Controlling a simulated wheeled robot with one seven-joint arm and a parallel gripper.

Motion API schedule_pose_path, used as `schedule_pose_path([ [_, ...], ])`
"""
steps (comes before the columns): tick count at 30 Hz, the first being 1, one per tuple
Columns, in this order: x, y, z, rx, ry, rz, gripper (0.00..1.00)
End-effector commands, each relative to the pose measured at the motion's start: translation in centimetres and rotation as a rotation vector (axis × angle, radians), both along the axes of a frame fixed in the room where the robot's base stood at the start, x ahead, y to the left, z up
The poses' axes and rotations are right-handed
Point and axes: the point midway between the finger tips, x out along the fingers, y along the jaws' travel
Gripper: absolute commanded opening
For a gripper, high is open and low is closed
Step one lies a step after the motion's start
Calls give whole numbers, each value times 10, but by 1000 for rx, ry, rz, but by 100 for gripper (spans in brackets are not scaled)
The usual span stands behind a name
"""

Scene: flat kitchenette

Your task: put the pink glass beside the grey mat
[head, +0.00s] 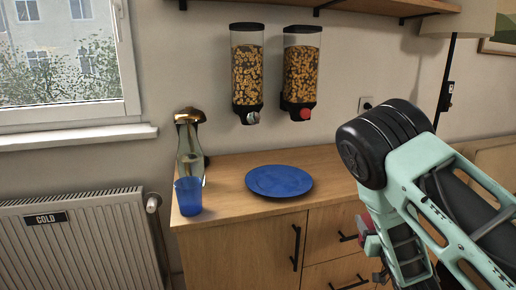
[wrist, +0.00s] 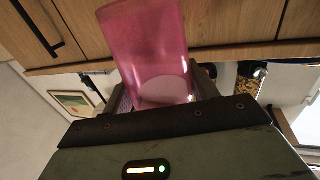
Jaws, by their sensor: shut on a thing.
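The pink glass (wrist: 150,45) fills the upper middle of the wrist view, see-through and tilted in the picture. My gripper (wrist: 163,88) is shut on it, with dark fingers at both sides of the glass. In the head view my arm reaches in from the right, in front of the wooden counter. A small pinkish patch (head: 366,242) shows beside my arm there; most of the glass and the gripper's fingers are hidden by the arm. I see no grey mat in either view.
The counter (head: 235,222) holds a blue plate (head: 279,181), a blue glass (head: 188,196) at the left front corner and a clear bottle (head: 190,150) behind it. Two cereal dispensers (head: 247,75) hang above. A radiator (head: 85,245) stands left. Bare counter lies right of the plate.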

Motion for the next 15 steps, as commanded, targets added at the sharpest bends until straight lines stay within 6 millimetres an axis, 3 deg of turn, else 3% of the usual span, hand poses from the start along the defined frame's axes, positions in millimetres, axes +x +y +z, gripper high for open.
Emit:
schedule_pose_path([
  [8,-29,14,-25,-7,6,-20,30],
  [15,-78,16,-45,-12,6,-42,30],
])
